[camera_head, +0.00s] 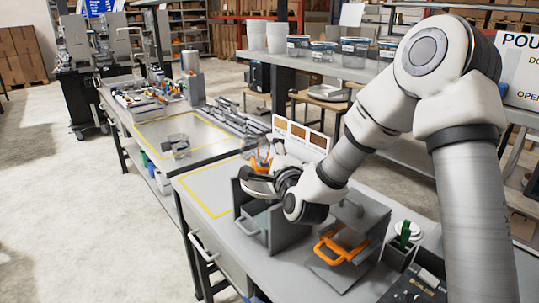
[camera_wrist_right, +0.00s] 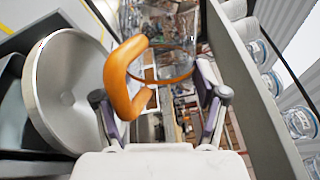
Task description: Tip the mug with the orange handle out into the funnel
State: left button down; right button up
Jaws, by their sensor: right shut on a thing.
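The clear mug with the orange handle (camera_wrist_right: 122,78) is held by my right gripper (camera_wrist_right: 160,108). Its glass body (camera_wrist_right: 170,28) reaches away at the top of the wrist view. In the head view the mug (camera_head: 257,148) is above the grey open-topped box, partly hidden by my right gripper (camera_head: 262,182). The mug's exact tilt and contents are unclear. My left gripper is out of view.
The grey box (camera_head: 268,227) stands close under my right gripper. A grey unit with an orange handle (camera_head: 338,247) is beside it. Another clear mug (camera_head: 178,146) stands on the yellow-outlined bench. A shelf with tubs (camera_head: 355,52) runs behind my right arm.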

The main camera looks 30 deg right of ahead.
aim_at(248, 150)
jog(key=n+b, duration=0.1)
jog(key=b, duration=0.1)
jog(key=a+f+n+b, duration=0.1)
jog(key=n, duration=0.1)
jog(key=shift+b, duration=0.4)
jog(key=shift+w+a+r+n, duration=0.1)
jog(key=shift+a+r+n, duration=0.2)
jog(key=shift+n, duration=0.5)
jog(key=a+r+n+p, duration=0.1)
jog(key=n+p, duration=0.2)
jog(key=a+r+n+p, duration=0.1)
jog(key=n+p, duration=0.2)
jog(key=n, duration=0.1)
jog(key=w+a+r+n+p, duration=0.1)
jog(key=n+p, duration=0.3)
jog(key=shift+a+r, duration=0.25)
jog(key=shift+a, duration=0.05)
jog(key=shift+n, duration=1.2)
jog(key=n, duration=0.3)
jog(key=shift+a+r+p, duration=0.15)
jog(key=shift+a+p, duration=0.05)
jog(key=shift+p, duration=0.1)
